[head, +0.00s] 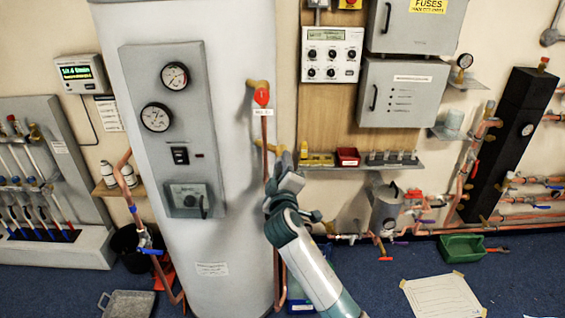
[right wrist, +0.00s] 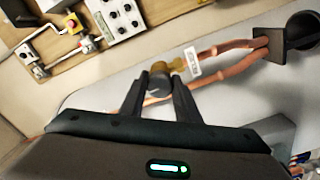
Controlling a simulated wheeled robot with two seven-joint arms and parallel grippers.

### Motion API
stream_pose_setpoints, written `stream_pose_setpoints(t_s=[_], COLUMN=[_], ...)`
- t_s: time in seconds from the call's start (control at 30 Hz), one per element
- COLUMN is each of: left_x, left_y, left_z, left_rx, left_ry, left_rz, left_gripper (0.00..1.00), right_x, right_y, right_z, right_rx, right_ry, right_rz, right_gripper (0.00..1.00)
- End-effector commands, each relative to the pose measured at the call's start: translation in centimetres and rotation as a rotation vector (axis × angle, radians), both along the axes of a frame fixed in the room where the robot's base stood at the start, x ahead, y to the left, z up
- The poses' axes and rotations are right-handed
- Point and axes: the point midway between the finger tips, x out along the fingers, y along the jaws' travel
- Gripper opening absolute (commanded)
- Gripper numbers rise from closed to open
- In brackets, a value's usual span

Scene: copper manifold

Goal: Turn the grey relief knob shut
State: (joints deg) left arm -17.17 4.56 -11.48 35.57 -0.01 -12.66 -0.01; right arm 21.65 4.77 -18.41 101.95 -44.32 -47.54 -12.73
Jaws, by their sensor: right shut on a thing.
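The grey relief knob (right wrist: 159,86) shows in the right wrist view as a dark grey round piece at the end of a brass fitting on the copper pipework. My right gripper (right wrist: 157,97) is shut on it, with one finger on each side. In the head view my right gripper (head: 284,166) is in front of the tall grey cylinder (head: 233,210), at the lower brass fitting (head: 270,147); the knob is hidden there behind the gripper. A white tag (right wrist: 193,66) hangs by the pipes; its text is unreadable. My left gripper is out of view.
A red knob (head: 262,95) sits on the upper brass fitting, above my right gripper. To the right, a shelf (head: 385,166) carries a yellow tray (head: 318,159) and a red bin (head: 347,156). A grey gauge panel (head: 172,130) is on the cylinder's front. Blue floor shows below.

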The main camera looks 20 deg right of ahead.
Motion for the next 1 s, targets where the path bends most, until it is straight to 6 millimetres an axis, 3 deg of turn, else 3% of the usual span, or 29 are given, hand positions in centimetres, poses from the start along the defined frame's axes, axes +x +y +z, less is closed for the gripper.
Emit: stream_pose_setpoints(t_s=[0.37, 0.4, 0.47, 1.0], left_x=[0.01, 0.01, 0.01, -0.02], left_y=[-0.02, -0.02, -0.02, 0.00], left_z=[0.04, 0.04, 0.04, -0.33], left_rx=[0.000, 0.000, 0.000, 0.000], left_ry=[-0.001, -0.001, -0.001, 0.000], left_rz=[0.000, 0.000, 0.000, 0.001], left_gripper=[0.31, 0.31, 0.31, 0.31], right_x=[0.00, 0.00, 0.00, -0.95], right_y=[0.03, 0.03, 0.03, 0.35], right_z=[-0.07, -0.07, -0.07, -0.19], right_rx=[-0.010, -0.010, -0.009, -0.006], right_ry=[0.003, 0.003, 0.002, 0.002], right_rz=[0.000, 0.000, 0.000, 0.001], right_gripper=[0.07, 0.34, 0.48, 0.48])
